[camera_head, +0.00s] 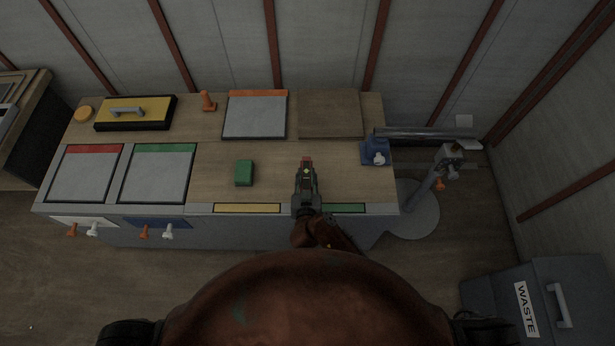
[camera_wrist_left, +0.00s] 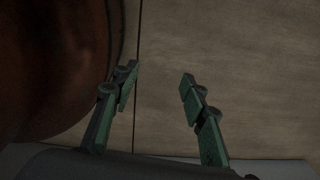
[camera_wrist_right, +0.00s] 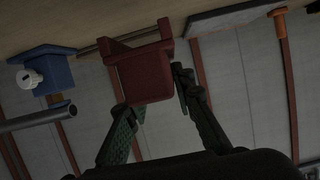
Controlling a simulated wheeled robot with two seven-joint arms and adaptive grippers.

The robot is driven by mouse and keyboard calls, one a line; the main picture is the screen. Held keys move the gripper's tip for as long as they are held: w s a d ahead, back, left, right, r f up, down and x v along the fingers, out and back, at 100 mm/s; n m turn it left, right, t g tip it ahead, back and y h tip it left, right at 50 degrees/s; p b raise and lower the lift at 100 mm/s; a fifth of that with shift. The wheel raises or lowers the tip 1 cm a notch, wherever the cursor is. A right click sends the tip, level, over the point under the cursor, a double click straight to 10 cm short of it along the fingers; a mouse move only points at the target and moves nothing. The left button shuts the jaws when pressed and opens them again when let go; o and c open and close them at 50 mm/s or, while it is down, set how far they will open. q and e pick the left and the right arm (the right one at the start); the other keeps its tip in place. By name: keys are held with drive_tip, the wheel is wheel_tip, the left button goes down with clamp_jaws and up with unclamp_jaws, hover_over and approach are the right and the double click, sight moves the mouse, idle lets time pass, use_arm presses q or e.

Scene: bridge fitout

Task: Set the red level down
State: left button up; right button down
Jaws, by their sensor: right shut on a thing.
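The red level (camera_wrist_right: 146,76) is a chunky red block with raised ends in the right wrist view. My right gripper (camera_wrist_right: 157,92) is shut on it, one finger on each side. In the head view, my right gripper (camera_head: 306,172) is over the front part of the wooden worktop (camera_head: 270,180), and only a small bit of the red level (camera_head: 307,159) shows at its tips. I cannot tell whether the level touches the worktop. My left gripper (camera_wrist_left: 160,78) is open and empty above a brown floor in the left wrist view.
A green block (camera_head: 244,173) lies left of my right gripper. Red-edged (camera_head: 84,175), green-edged (camera_head: 155,176) and orange-edged (camera_head: 255,116) grey panels lie on the worktop. A blue holder (camera_head: 374,152) stands at the right edge. A waste bin (camera_head: 545,300) is at the lower right. Bare wood surrounds the gripper.

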sight(307, 173)
drive_tip(key=w+f+b, duration=0.1)
drive_tip(key=f, duration=0.1)
drive_tip(key=w+f, duration=0.2)
drive_tip(key=shift+w+d+f+b, duration=0.1)
drive_tip(key=shift+w+f+b, duration=0.15)
drive_tip(key=shift+b, duration=0.15)
drive_tip(key=f, duration=0.1)
drive_tip(key=f+b, duration=0.2)
drive_tip(key=f, duration=0.1)
drive_tip(key=shift+w, duration=0.25)
drive_tip(key=shift+d+r, duration=0.1)
drive_tip(key=shift+r, duration=0.1)
use_arm(q)
drive_tip(key=shift+g, duration=0.3)
drive_tip(key=s+f, duration=0.2)
drive_tip(key=f, duration=0.1)
drive_tip(key=s+f, duration=0.1)
drive_tip(key=shift+f, duration=0.3)
use_arm(e)
drive_tip(key=shift+f, duration=0.1)
drive_tip(key=c, duration=1.7)
unclamp_jaws()
drive_tip(key=shift+f, duration=0.1)
use_arm(q)
drive_tip(key=shift+s, duration=0.1)
use_arm(e)
drive_tip(key=shift+o, duration=0.2)
